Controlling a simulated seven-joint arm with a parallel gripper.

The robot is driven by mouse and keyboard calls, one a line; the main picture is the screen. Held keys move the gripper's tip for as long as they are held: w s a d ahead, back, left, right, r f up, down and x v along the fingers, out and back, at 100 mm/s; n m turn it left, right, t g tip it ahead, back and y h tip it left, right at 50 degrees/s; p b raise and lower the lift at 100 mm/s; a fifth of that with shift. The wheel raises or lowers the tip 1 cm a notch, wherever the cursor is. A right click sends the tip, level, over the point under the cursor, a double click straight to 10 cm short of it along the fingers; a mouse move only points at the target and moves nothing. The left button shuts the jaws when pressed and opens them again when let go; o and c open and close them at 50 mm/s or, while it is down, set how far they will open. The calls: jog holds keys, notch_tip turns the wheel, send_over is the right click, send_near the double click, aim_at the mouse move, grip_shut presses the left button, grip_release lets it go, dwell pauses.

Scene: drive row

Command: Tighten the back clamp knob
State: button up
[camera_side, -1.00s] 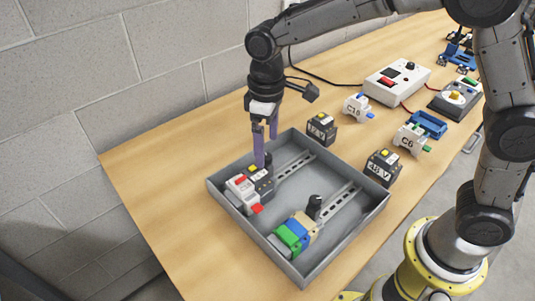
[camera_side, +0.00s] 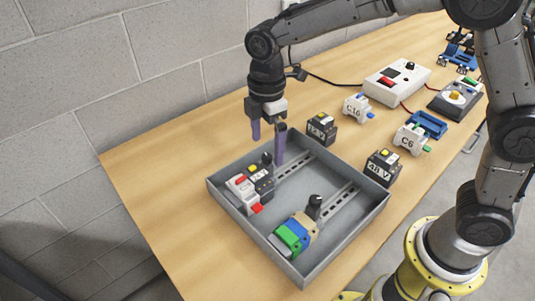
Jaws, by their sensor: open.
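A grey tray (camera_side: 338,247) holds two slotted metal rails. On the back rail (camera_side: 296,165) sit a white breaker (camera_side: 241,189) with red parts and a dark module (camera_side: 260,180), with the black back clamp knob (camera_side: 267,159) at their right end. A second black knob (camera_side: 314,202) stands on the front rail (camera_side: 340,202) beside beige, blue and green blocks (camera_side: 295,232). Whether the fingers touch anything is hard to tell.
Dark modules (camera_side: 321,128) and (camera_side: 383,167) and white breakers (camera_side: 358,107) and (camera_side: 411,138) stand on the wooden table right of the tray. A white box (camera_side: 396,80) with a cable is behind. The table left of the tray is clear.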

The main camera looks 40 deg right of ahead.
aim_at(267, 160)
jog(key=shift+f, duration=0.2)
dwell(0.3)
jog(key=shift+f, duration=1.05)
jog(key=shift+c, duration=0.3)
grip_shut()
jog(key=shift+a, duration=0.2)
